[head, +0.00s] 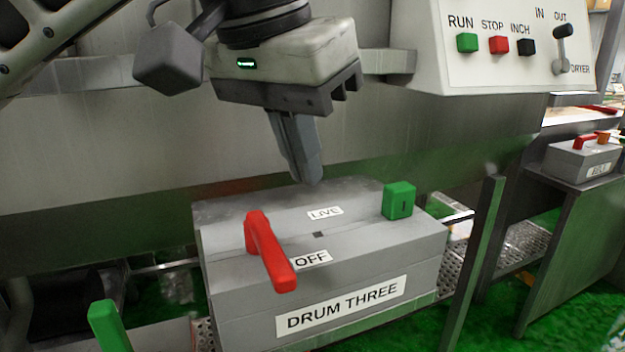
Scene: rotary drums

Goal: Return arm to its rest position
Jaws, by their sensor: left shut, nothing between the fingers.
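My left gripper (314,182) reaches in from the upper left and points down. Its fingers are closed together with nothing between them. They hang above the back part of a grey switch box labelled DRUM THREE (420,262). A red lever (268,252) on the box slants toward the front, its near end beside the OFF label (311,259). The LIVE label (325,213) lies farther back, near the fingertips. A green block (399,200) stands at the box's right back corner. The fingers look apart from both lever and block. My right gripper is not in view.
A control panel (500,72) with RUN, STOP and INCH buttons and an IN/OUT lever hangs at the upper right. A large metal drum wall (120,150) stands behind. A metal post (476,260) rises right of the box. Another grey box (575,165) with a red lever sits farther right.

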